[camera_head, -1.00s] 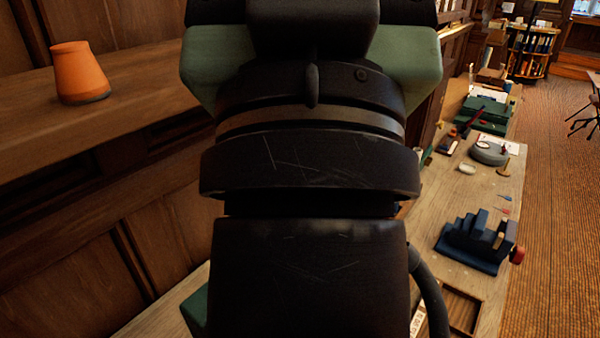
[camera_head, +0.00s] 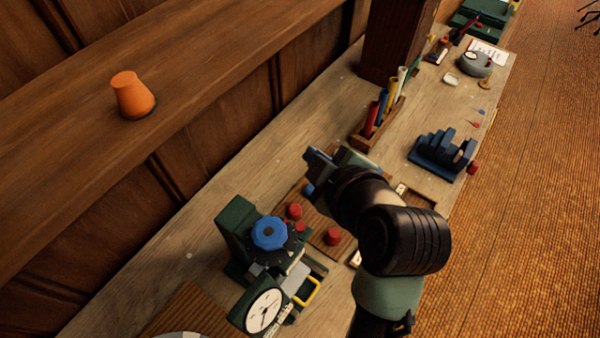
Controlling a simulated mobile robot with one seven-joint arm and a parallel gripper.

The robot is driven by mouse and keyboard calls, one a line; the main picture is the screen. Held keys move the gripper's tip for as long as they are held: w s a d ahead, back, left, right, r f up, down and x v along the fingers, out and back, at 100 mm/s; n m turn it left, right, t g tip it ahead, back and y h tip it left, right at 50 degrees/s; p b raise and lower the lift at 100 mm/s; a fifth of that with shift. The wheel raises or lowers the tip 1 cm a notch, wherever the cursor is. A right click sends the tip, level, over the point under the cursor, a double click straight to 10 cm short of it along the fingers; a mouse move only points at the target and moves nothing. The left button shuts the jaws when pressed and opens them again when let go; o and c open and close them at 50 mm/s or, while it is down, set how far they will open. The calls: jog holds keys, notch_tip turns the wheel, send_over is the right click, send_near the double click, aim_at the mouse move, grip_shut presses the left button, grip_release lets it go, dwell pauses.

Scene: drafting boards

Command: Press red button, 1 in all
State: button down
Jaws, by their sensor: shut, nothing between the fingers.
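Red round pieces show near the middle of the bench. One red cap (camera_head: 333,236) sits on a brown wooden panel, and another red cap (camera_head: 295,211) sits near the blue dial. A smaller red piece (camera_head: 300,227) is close beside the second one. I cannot tell for sure which is the red button.
A dark green device with a blue dial (camera_head: 269,233) and a white gauge (camera_head: 264,306) stand nearer. A pen rack (camera_head: 380,127) and a blue stepped block (camera_head: 440,152) stand farther along. An orange cup (camera_head: 131,95) is on the ledge.

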aim_at(300, 228)
jog(key=s+a+f+n+g+y+p, duration=0.1)
jog(key=s+f+n+g+p, duration=0.1)
jog(key=s, duration=0.3)
jog(key=shift+s+a+f+n+g+y, duration=0.15)
jog(key=shift+f+n+g+y, duration=0.2)
jog(key=shift+f+g, duration=0.2)
jog(key=shift+f, duration=0.1)
notch_tip(300, 228, down, 8)
jog(key=b, duration=0.7)
jog(key=shift+f, duration=0.25)
dwell(1.1)
jog(key=shift+f+b, duration=0.4)
jog(key=shift+b, duration=0.1)
jog(key=shift+f+b, duration=0.45)
jog(key=shift+f, duration=0.05)
dwell(0.4)
jog(key=shift+r, duration=0.1)
jog(key=shift+r+p, duration=0.8)
